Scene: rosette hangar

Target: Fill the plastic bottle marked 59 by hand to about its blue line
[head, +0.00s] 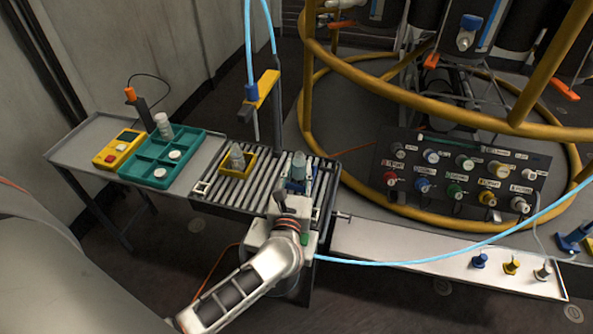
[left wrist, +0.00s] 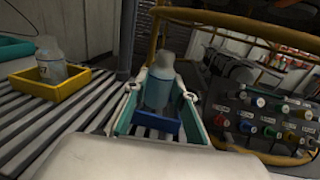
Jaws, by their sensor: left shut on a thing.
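My left gripper (head: 297,190) is shut on a clear plastic bottle (head: 299,160) at the right end of the roller table. In the left wrist view this bottle (left wrist: 160,85) is upright between the fingers, bluish in its lower part, with a blue piece low in front of it. I cannot read a number on it. A filling spout (head: 256,122) hangs from a yellow arm (head: 262,90) behind the rollers. My right gripper is out of view.
A teal tray (head: 150,174) with white round pieces and a yellow meter (head: 118,148) are on the left table. A panel of coloured valves (head: 460,170) stands at right, inside a yellow ring rail. A blue hose (head: 430,258) crosses the right side. Rollers between the bottles are bare.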

